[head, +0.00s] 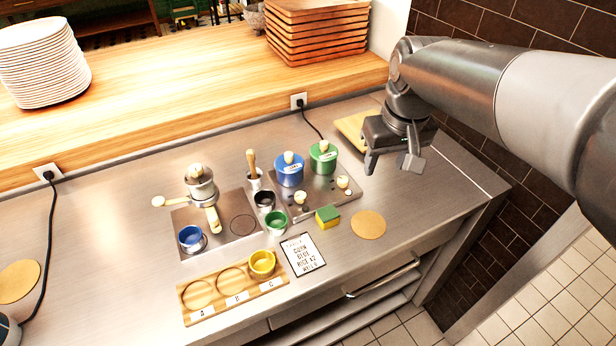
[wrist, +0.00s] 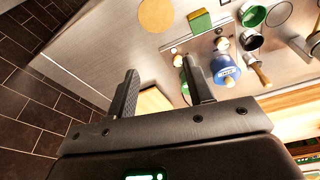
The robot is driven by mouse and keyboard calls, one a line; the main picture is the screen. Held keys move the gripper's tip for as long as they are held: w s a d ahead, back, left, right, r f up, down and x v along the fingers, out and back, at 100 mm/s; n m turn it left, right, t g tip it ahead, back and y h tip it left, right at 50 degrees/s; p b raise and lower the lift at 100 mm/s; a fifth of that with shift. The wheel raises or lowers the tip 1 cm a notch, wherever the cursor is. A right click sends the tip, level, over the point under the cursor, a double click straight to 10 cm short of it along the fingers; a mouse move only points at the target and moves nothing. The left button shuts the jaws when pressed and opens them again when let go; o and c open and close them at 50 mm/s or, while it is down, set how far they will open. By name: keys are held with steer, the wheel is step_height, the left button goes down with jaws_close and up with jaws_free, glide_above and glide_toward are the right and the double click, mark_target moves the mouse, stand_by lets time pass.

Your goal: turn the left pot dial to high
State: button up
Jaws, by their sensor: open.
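The left pot dial (head: 300,197) is a pale knob on the front of the steel warmer plate (head: 322,194), in front of the blue pot (head: 289,174). The right dial (head: 343,182) is a similar knob in front of the green pot (head: 322,158). In the wrist view the left dial (wrist: 222,43) shows beside the blue pot (wrist: 226,74); its setting is too small to read. My gripper (head: 390,164) is open and empty, above the counter to the right of the green pot. In the wrist view a finger partly hides the green pot.
A green and yellow sponge (head: 328,215) sits just in front of the warmer plate. A wooden board (head: 352,127) lies behind my gripper. The counter's right end is mostly clear.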

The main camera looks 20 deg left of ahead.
mark_target(300, 195)
steer(key=w+a+f+n+g, duration=0.1)
steer(key=w+a+f+n, duration=0.15)
steer(key=a, duration=0.65)
steer(key=w+a+f+n+g, duration=0.15)
steer(key=a+f, duration=0.25)
steer(key=a, duration=0.4)
steer(key=shift+h, duration=0.4)
steer(key=f, duration=0.7)
steer(key=s+a+f, duration=0.1)
steer(key=f, duration=0.3)
steer(key=shift+s, duration=0.1)
steer(key=shift+c, duration=0.5)
steer(key=c, duration=0.9)
